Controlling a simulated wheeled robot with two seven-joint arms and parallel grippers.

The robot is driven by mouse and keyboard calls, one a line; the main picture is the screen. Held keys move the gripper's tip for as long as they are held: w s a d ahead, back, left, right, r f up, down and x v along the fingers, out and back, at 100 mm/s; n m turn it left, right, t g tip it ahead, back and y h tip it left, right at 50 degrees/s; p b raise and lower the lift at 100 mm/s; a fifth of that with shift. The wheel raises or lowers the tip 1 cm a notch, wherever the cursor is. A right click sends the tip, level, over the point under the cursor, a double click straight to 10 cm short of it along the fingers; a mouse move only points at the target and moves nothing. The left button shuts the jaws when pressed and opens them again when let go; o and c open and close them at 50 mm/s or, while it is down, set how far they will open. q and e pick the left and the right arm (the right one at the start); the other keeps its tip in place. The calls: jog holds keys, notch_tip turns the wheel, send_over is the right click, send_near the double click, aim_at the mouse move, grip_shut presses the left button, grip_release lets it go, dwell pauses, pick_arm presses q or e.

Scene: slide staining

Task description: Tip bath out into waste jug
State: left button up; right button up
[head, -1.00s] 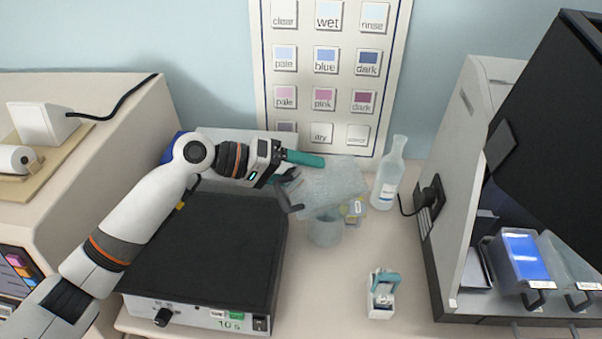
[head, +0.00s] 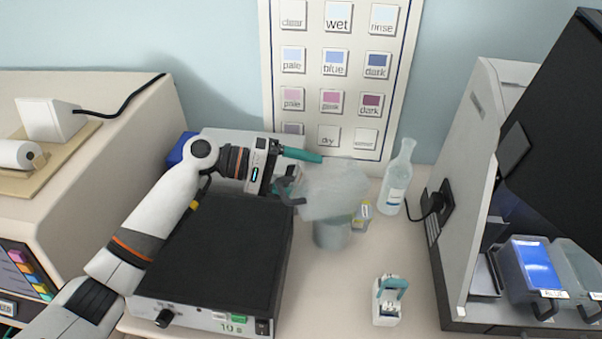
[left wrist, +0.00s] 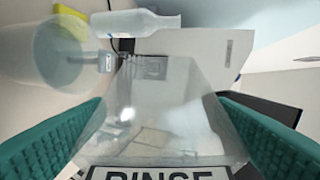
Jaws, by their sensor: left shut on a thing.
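My left gripper (head: 294,174) is shut on a clear bath (head: 335,190) and holds it above the counter. The bath also shows between the teal fingers in the left wrist view (left wrist: 165,110), with a label reading RINSE. The bath is tilted over the translucent waste jug (head: 332,236), hiding part of the jug's mouth. The jug also shows at upper left in the left wrist view (left wrist: 45,50). I cannot tell whether liquid is in the bath or jug. My right gripper is out of view.
A clear bottle (head: 397,180) and a small yellow-marked item (head: 362,214) stand close to the jug. A white holder with a teal handle (head: 388,302) is in front. A black-topped box (head: 215,245) lies under my arm. Blue bath (head: 533,265) is at right.

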aim_at(303, 173)
pick_arm(q)
jog(key=shift+s+r, duration=0.3)
jog(key=shift+r, duration=0.1)
jog(key=shift+s+d+r+m+t+y+p, duration=0.1)
jog(key=shift+s+r+m+t+y+p, duration=0.15)
jog(key=shift+r+m+t+p, duration=0.3)
jog(key=shift+s+d+r+m+y+p, duration=0.1)
jog(key=shift+s+m+y+p, duration=0.2)
jog(key=shift+m, duration=0.15)
jog(key=shift+s+d+r+m+t+y+p, duration=0.15)
jog(key=shift+s+r+m+t+y+p, duration=0.1)
jog(key=shift+s+r+m+t+p, duration=0.35)
jog(key=shift+s+d+r+m, duration=0.1)
jog(key=shift+s+r+m, duration=0.1)
jog(key=shift+m, duration=0.3)
jog(key=shift+s+t+y, duration=0.1)
jog(key=shift+t+y, duration=0.15)
jog(key=shift+y, duration=0.05)
jog(key=shift+f, duration=0.1)
